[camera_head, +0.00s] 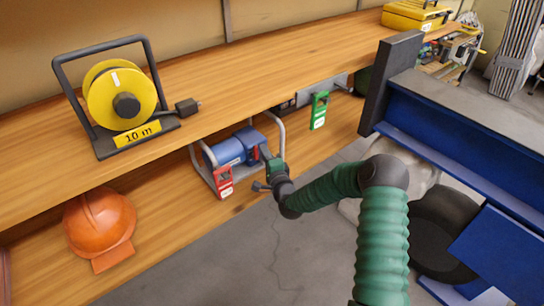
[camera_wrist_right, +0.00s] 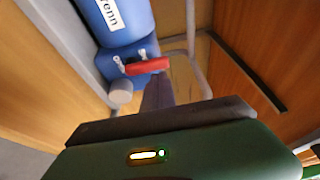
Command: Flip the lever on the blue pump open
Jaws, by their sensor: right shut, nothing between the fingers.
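The blue pump (camera_head: 226,152) sits in a grey tube frame on the lower shelf in the head view. In the right wrist view the pump body (camera_wrist_right: 124,18) fills the upper middle. My right gripper (camera_head: 267,157) is at the pump's right end. In the wrist view its fingers (camera_wrist_right: 158,82) are shut and empty, with the tips close under the lever. I cannot tell whether they touch it. My left gripper is not in view.
A red tag (camera_head: 222,181) hangs at the pump frame's front, and a green tag (camera_head: 319,110) hangs farther right. The frame tube (camera_head: 279,130) rises beside my gripper. The wooden bench top (camera_head: 240,75) overhangs the pump. An orange helmet (camera_head: 100,222) lies left on the lower shelf.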

